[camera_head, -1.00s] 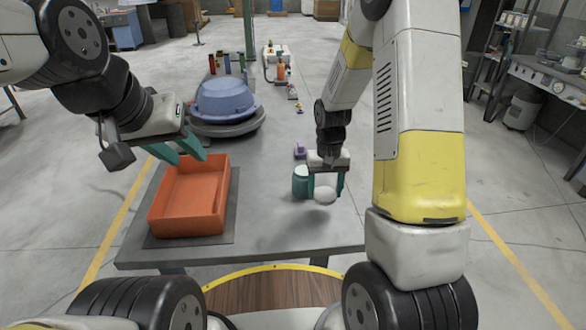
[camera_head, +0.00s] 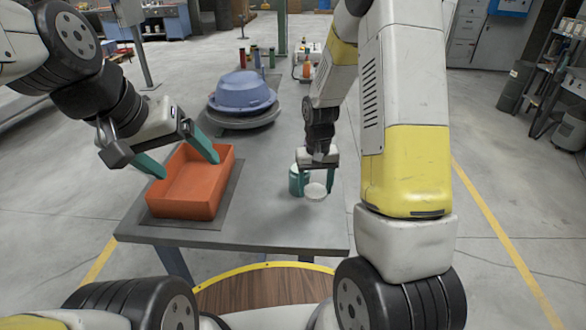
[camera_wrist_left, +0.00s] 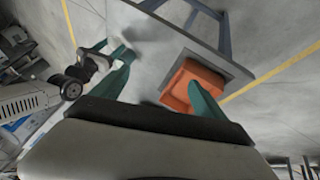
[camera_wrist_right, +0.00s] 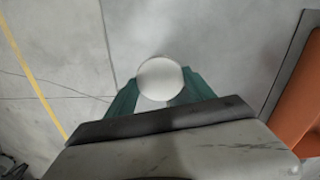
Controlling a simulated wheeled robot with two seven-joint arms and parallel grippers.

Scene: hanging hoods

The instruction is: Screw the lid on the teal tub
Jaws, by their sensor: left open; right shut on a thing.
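The teal tub (camera_head: 297,181) stands upright on the grey table, partly behind my right gripper. My right gripper (camera_head: 318,180) points down and is shut on a round white lid (camera_head: 316,191). The lid is in front of the tub and to its right, not on it; its exact height above the table is hard to tell. In the right wrist view the lid (camera_wrist_right: 160,79) sits between the teal fingers. My left gripper (camera_head: 190,165) is open and empty over the orange tray, well left of the tub. Its spread fingers show in the left wrist view (camera_wrist_left: 160,75).
The orange tray (camera_head: 187,207) rests on a dark mat (camera_head: 232,196) at the left of the table. A blue upturned bowl-like hood (camera_head: 243,92) on a round base stands farther back. Several small items stand at the far end. The table's front (camera_head: 260,236) is bare.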

